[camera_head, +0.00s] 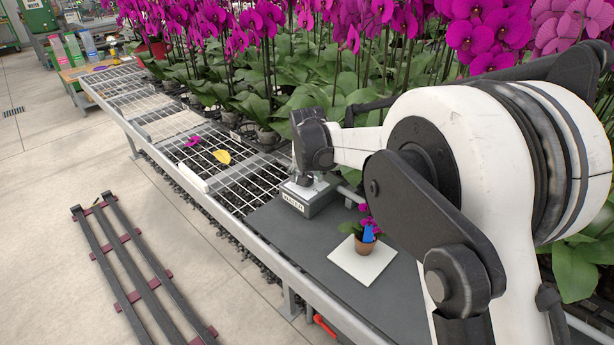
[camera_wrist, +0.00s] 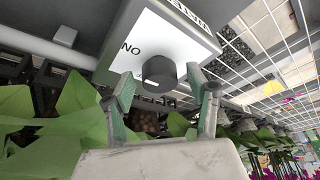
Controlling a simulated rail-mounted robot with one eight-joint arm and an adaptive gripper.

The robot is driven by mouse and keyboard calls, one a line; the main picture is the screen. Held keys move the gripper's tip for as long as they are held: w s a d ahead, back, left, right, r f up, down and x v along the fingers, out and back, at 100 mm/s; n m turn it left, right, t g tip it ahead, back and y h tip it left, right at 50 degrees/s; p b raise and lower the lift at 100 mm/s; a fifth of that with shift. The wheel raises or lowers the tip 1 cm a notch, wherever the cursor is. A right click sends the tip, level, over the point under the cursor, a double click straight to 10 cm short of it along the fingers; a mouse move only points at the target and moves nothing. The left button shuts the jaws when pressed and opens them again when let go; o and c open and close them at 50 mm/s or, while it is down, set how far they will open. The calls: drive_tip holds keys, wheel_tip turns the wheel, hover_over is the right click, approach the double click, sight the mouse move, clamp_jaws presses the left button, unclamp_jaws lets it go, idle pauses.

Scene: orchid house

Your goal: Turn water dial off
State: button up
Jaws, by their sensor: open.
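The water dial (camera_wrist: 160,72) is a dark round knob on the white top face of a grey box (camera_head: 312,205). In the wrist view the box (camera_wrist: 205,25) shows the letters "NO", likely an upside-down "ON", beside the knob. My gripper (camera_wrist: 159,78) is open, with one finger on each side of the dial; I cannot tell whether either finger touches it. In the head view my gripper (camera_head: 303,179) points down at the top of the box, and it and the wrist hide the dial. The label on the box's front is too small to read surely.
The box stands on a dark grey bench mat (camera_head: 290,236). A small potted orchid (camera_head: 366,240) with a blue tag stands on a white square (camera_head: 350,262) to its right. Tall orchids (camera_head: 300,60) crowd behind.

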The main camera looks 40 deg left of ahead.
drive_tip(key=c, duration=1.1)
drive_tip(key=shift+c, duration=0.2)
drive_tip(key=shift+n, duration=0.3)
drive_tip(key=n+g+y, duration=0.1)
drive_tip(key=n, duration=0.2)
drive_tip(key=shift+w+d+b, duration=0.1)
drive_tip(key=shift+b, duration=0.25)
drive_tip(key=n+g, duration=0.1)
drive_tip(key=n, duration=0.1)
drive_tip(key=n+g, duration=0.1)
drive_tip(key=n, duration=0.2)
drive_tip(key=shift+y, duration=0.4)
drive_tip(key=n+g, duration=0.1)
drive_tip(key=n, duration=0.3)
drive_tip(key=shift+w+g, duration=0.1)
drive_tip(key=shift+g, duration=0.3)
drive_tip(key=n, duration=0.2)
drive_tip(key=n+g+h, duration=0.1)
drive_tip(key=n, duration=0.2)
drive_tip(key=shift+g, duration=0.3)
drive_tip(key=shift+n, duration=0.3)
